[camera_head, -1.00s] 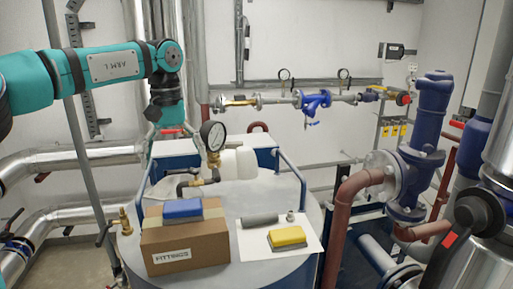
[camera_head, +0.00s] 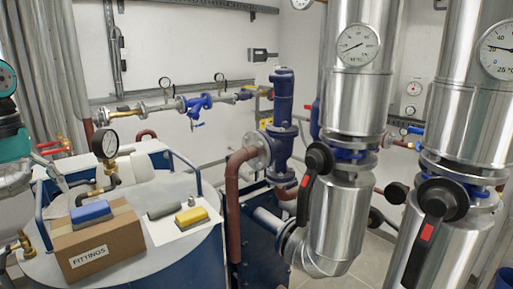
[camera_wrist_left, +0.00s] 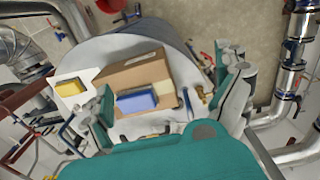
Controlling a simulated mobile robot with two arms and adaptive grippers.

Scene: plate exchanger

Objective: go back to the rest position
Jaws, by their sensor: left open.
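My left gripper (camera_wrist_left: 165,82) is open in the left wrist view, its two grey and teal fingers spread apart with nothing between the tips. Below it in that view are a cardboard box (camera_wrist_left: 140,77) and a blue sponge-like block (camera_wrist_left: 137,101) on the box. In the head view only part of my left arm shows at the left edge; its fingertips cannot be made out there. The box labelled FITTINGS (camera_head: 92,243) stands on the round tank top with the blue block (camera_head: 90,212) on it. My right gripper is in neither view.
A yellow block (camera_head: 191,217) and a grey cylinder (camera_head: 165,210) lie on a white sheet beside the box. A pressure gauge (camera_head: 104,144) and blue handrails rise from the tank (camera_head: 190,250). Large silver pipes (camera_head: 350,130) with black-handled valves fill the right side.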

